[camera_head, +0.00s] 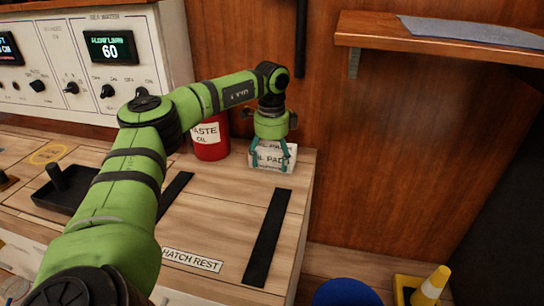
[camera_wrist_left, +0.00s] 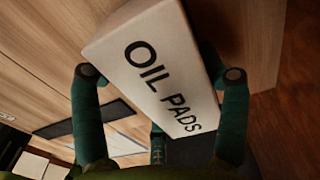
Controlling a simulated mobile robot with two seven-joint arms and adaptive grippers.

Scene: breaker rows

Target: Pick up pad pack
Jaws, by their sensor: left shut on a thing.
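The pad pack (camera_head: 271,158) is a small white pack with dark "OIL PADS" lettering, at the back right of the wooden counter in the head view. My left gripper (camera_head: 272,150) points down over it, with a teal finger on each side. In the left wrist view the pack (camera_wrist_left: 150,62) fills the space between the fingers of my left gripper (camera_wrist_left: 160,78), and they are shut on it. I cannot tell whether the pack touches the counter. My right gripper is in neither view.
A red waste oil can (camera_head: 210,140) stands just left of the pack. A control panel (camera_head: 75,62) is at the back left. Black strips (camera_head: 268,238) and a "HATCH REST" label (camera_head: 192,259) lie on the counter. A shelf (camera_head: 430,38) is on the wall. A yellow cone (camera_head: 432,286) stands low at right.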

